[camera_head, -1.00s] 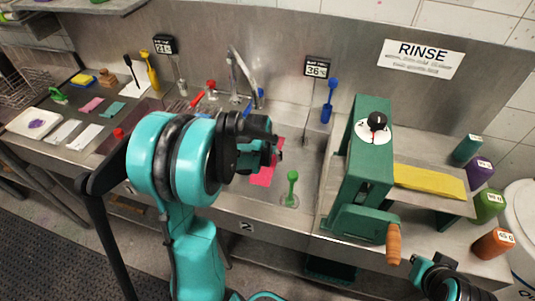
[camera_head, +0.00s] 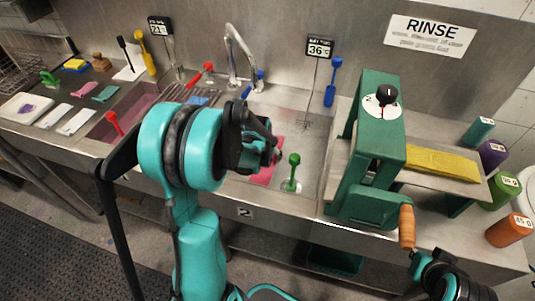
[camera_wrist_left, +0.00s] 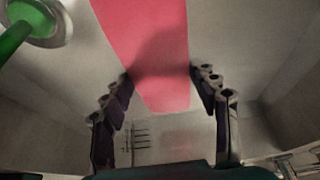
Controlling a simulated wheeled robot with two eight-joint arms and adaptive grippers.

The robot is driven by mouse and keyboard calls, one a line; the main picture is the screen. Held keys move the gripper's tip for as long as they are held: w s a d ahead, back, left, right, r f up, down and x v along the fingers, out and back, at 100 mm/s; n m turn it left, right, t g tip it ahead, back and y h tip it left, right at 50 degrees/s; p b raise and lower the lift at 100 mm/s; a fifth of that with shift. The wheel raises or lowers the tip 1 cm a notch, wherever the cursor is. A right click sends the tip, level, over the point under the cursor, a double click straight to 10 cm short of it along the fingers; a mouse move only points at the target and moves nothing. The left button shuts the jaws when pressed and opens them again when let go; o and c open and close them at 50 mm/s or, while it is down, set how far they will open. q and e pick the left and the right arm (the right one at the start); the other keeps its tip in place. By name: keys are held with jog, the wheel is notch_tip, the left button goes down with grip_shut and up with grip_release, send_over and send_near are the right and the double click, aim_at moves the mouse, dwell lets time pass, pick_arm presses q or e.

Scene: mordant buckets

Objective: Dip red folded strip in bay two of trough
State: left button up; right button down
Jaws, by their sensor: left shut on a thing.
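The red folded strip (camera_head: 263,174) is a flat pinkish-red piece in bay two of the steel trough, whose front carries a "2" label (camera_head: 244,212). My left gripper (camera_head: 273,158) is low in that bay, and my arm hides part of the strip. In the left wrist view the strip (camera_wrist_left: 150,50) runs between the two dark fingers, its end just beyond them, and my left gripper (camera_wrist_left: 165,88) is shut on it. I cannot tell whether the strip touches the bay floor. My right gripper is not in view; only part of my right arm shows at bottom right.
A green-handled stopper (camera_head: 293,172) stands just right of the strip. A red-handled one (camera_head: 114,122) stands in the left bay. The faucet (camera_head: 240,60) rises behind. A green hand-cranked press (camera_head: 375,150) blocks the right side.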

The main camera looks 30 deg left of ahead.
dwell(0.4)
pick_arm(q)
jog(key=shift+w+a, duration=0.2)
jog(key=shift+a, duration=0.2)
jog(key=shift+s+d, duration=0.45)
jog(key=shift+d, duration=0.3)
jog(key=shift+w+a, duration=0.45)
jog(key=shift+a, duration=0.3)
jog(key=shift+s+d, duration=0.45)
jog(key=shift+d, duration=0.3)
jog(key=shift+w+a, duration=0.1)
jog(key=shift+w+a+b, duration=0.35)
jog(key=shift+a, duration=0.3)
